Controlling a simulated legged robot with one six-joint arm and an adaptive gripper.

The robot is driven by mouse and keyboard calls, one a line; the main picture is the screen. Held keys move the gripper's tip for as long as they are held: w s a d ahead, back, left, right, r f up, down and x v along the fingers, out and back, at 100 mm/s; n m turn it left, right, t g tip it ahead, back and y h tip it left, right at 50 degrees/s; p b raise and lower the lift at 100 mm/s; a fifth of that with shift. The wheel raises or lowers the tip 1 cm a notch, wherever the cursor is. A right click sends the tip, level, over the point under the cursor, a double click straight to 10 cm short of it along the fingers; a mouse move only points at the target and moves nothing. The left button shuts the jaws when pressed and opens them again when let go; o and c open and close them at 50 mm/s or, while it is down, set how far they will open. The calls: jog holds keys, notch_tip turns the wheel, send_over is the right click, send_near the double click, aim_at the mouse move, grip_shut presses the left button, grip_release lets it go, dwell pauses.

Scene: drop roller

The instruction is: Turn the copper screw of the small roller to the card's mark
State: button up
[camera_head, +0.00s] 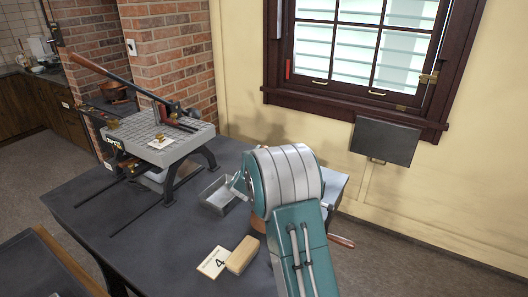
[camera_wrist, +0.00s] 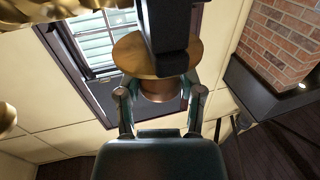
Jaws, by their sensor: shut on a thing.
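In the wrist view my gripper (camera_wrist: 160,93) has one finger on each side of a copper screw head (camera_wrist: 162,90) and is shut on it. A wide brass disc (camera_wrist: 130,58) and a dark bar sit just beyond the screw. In the head view my teal and grey arm hides the gripper, the screw and most of the small roller. A wooden-handled crank (camera_head: 341,241) shows at the arm's right. The card (camera_head: 214,262) with a "4" lies on the dark table, partly under a wooden block (camera_head: 242,254). I cannot make out a mark on the screw.
A grey metal tray (camera_head: 217,196) lies on the dark table (camera_head: 150,240) left of my arm. A grey gridded machine (camera_head: 158,150) with a long lever stands at the back left. A window (camera_head: 355,45) and wall are behind. The table's front left is clear.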

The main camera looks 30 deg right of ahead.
jog(key=n+t+y, duration=0.2)
jog(key=y, duration=0.1)
jog(key=n+t+y, duration=0.2)
jog(key=n+y, duration=0.1)
jog(key=shift+d+y, duration=0.1)
jog(key=shift+y, duration=0.2)
jog(key=shift+w+n+t+y, duration=0.1)
jog(key=shift+n+t+y, duration=0.2)
jog(key=shift+n+y, duration=1.05)
jog(key=shift+n+t+y, duration=0.3)
jog(key=shift+n+y, duration=0.45)
jog(key=shift+y, duration=1.5)
jog(key=o, duration=1.1)
jog(key=shift+o, duration=0.2)
jog(key=s, duration=1.2)
jog(key=shift+d, duration=0.25)
jog(key=shift+o, duration=0.2)
